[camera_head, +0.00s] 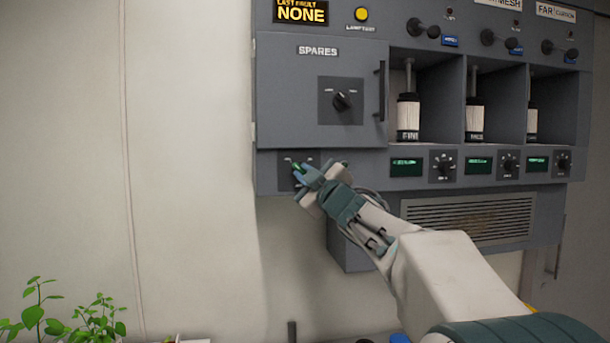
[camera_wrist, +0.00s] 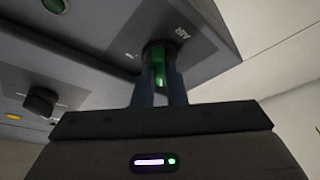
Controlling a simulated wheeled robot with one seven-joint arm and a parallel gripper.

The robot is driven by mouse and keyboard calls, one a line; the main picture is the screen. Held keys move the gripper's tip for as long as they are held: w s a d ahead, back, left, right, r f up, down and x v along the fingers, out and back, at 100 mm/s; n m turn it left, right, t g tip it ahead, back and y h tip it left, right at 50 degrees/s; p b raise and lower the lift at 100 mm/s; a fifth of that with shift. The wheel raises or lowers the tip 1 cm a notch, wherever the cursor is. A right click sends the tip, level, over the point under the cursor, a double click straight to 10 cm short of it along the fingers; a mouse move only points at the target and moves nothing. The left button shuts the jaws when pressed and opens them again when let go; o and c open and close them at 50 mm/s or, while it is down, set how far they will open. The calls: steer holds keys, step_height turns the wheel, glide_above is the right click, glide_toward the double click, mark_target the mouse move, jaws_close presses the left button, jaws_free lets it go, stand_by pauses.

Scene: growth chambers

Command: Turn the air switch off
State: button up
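The air switch is a rotary knob with a green handle on a dark plate at the lower left of the grey wall cabinet. In the wrist view the switch (camera_wrist: 158,68) shows beside the label "AIR". My gripper (camera_wrist: 160,88) has one finger on each side of the green handle and seems closed on it, with no clear gap. In the head view my gripper (camera_head: 305,173) reaches up to the switch plate (camera_head: 285,158) from the lower right and hides most of the knob.
Above is the SPARES door (camera_head: 290,80) with its own black knob (camera_head: 342,101) and a vertical handle (camera_head: 381,90). To the right are small green displays (camera_head: 407,166), black dials (camera_head: 443,165) and open bays with canisters (camera_head: 408,115). A vent box (camera_head: 470,218) hangs below. Left wall is clear.

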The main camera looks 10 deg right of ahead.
steer(key=o, duration=0.4)
steer(key=shift+s, duration=0.1)
steer(key=b+v, duration=0.2)
steer(key=v, duration=1.1)
steer(key=shift+s+f+b, duration=0.2)
steer(key=shift+s+b, duration=0.1)
steer(key=shift+b, duration=0.05)
